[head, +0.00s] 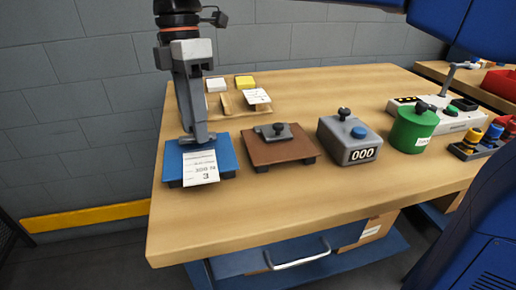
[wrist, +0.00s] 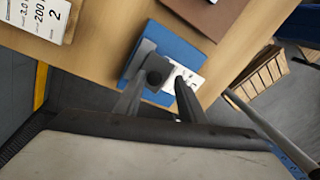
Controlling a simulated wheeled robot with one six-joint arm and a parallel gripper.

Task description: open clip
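A blue board (head: 226,160) lies at the table's left end, with a white printed card (head: 200,168) on it. In the wrist view the blue board (wrist: 185,42) carries a grey clip (wrist: 146,58) with a black knob (wrist: 155,77), beside the card (wrist: 184,76). My gripper (head: 197,138) points down over this board and hides the clip in the head view. In the wrist view my gripper (wrist: 160,92) is open, with the knob showing between its two fingers. I cannot tell whether the fingers touch the knob.
A brown board (head: 284,151) with a grey knobbed clip stands right of the blue one. Further right are a grey counter box (head: 349,140) and a green canister (head: 413,130). A wooden rack (head: 228,103) with cards stands behind. The front table strip is clear.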

